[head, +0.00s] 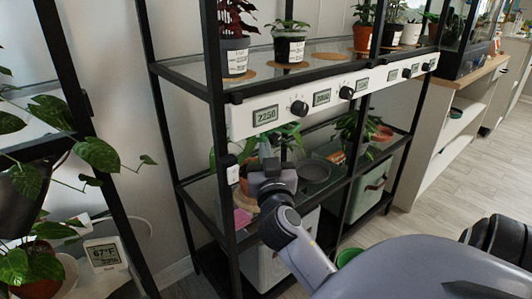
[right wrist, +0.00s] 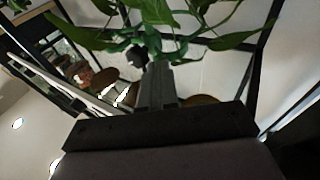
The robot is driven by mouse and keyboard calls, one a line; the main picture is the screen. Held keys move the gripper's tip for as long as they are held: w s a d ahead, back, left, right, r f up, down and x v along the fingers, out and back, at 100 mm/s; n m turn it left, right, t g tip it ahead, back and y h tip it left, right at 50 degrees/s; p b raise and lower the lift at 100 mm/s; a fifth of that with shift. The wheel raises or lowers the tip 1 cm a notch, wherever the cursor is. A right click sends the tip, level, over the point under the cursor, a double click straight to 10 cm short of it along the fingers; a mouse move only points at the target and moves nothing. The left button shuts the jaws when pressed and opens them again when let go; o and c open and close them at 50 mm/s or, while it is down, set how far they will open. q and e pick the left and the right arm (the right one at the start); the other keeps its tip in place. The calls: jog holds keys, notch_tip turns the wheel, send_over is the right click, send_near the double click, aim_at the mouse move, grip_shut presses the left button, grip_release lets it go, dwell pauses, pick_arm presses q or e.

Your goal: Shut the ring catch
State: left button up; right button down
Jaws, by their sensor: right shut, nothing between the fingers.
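My right gripper (head: 267,158) reaches in at the lower shelf of the black rack, in front of a leafy green plant (head: 287,136). In the right wrist view its fingers (right wrist: 156,68) are shut together with nothing held, and their tips are just below the plant's leaves (right wrist: 158,12). A small dark round part (right wrist: 137,57) shows beside the fingertips; I cannot tell whether it belongs to the ring catch. The catch itself cannot be made out clearly, nor whether it is open or shut. My left gripper is not in view.
A white rail (head: 320,98) with displays and black knobs runs above the plant. A dark round dish (head: 314,171) is on the shelf to the right. A black rack post stands just left of the gripper. Potted plants (head: 290,47) line the upper shelf.

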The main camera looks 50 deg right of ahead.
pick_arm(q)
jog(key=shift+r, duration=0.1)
pick_arm(e)
jog(key=shift+d, duration=0.1)
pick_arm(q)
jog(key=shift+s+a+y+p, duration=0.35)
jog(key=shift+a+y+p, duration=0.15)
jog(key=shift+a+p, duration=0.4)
pick_arm(e)
jog(key=shift+s+d+n+t+y, duration=0.1)
jog(key=shift+d+n+t+y, duration=0.4)
jog(key=shift+y, duration=0.4)
jog(key=shift+d+n+t+y, duration=0.25)
jog(key=shift+n+t+y, duration=0.25)
jog(key=shift+n+y, duration=0.3)
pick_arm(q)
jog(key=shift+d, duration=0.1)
